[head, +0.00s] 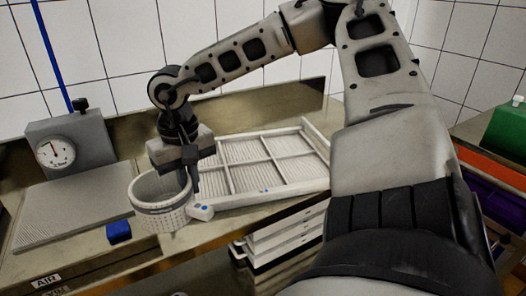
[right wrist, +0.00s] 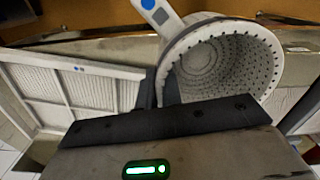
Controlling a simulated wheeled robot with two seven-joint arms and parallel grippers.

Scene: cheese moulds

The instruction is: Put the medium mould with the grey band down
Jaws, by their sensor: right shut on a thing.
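The medium mould (head: 160,218) is a white perforated cup with a grey band around it. It is upright near the front of the steel counter, left of the divided tray. My right gripper (head: 190,182) comes down from above and is shut on the mould's wall at its right side. In the right wrist view the mould (right wrist: 222,62) shows its open, empty inside, and my gripper's dark fingers (right wrist: 160,92) are at its rim. I cannot tell whether the mould's base touches the counter. My left gripper is not in view.
A white divided tray (head: 228,172) lies right of the mould. White trays (head: 285,240) are stacked below.

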